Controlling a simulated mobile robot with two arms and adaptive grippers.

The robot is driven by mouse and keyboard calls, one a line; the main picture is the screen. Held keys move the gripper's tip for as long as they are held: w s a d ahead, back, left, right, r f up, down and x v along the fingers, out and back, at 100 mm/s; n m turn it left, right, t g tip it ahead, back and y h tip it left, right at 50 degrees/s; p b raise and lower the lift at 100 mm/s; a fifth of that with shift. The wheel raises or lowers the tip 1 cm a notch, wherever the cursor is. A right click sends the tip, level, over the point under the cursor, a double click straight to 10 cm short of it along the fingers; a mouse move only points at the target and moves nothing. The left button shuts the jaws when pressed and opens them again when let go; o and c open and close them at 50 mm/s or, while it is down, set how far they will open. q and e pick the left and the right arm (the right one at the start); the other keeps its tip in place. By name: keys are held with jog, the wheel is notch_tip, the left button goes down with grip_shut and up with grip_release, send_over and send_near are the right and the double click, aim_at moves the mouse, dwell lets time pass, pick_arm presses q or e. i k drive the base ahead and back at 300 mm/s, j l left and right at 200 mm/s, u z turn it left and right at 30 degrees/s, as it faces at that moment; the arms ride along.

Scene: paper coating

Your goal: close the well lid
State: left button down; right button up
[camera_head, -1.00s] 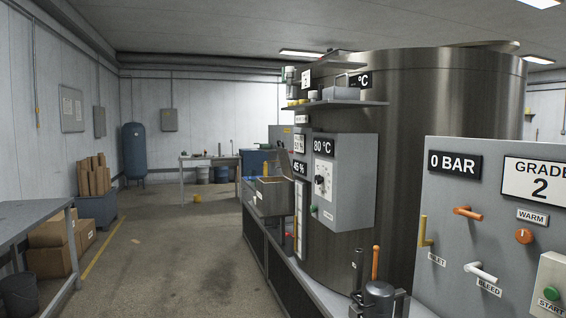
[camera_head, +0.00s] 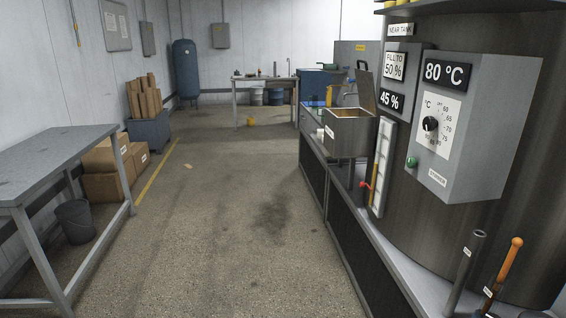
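A steel box-shaped well (camera_head: 350,132) stands on the long counter at the right of the aisle, beside the large steel tank. A brown-grey flat panel, which looks like its lid (camera_head: 366,88), stands raised at the well's right back edge. The well's top looks open, with a brownish inside. Neither of my grippers is in view.
The counter (camera_head: 345,222) runs along the right, below the tank (camera_head: 470,235). A grey control box (camera_head: 485,125) reads 80 °C. An orange-handled lever (camera_head: 508,262) stands in front. A grey table (camera_head: 45,165) and cardboard boxes (camera_head: 108,155) are left.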

aim_at(364, 80)
jog(key=i+z, duration=0.2)
jog(key=i, duration=0.3)
jog(key=i+j+z, duration=0.15)
jog(key=i, duration=0.35)
jog(key=i+j+z, duration=0.2)
jog(key=i, duration=0.25)
jog(key=i+j+z, duration=0.15)
jog(key=i+j, duration=0.15)
jog(key=i, duration=0.2)
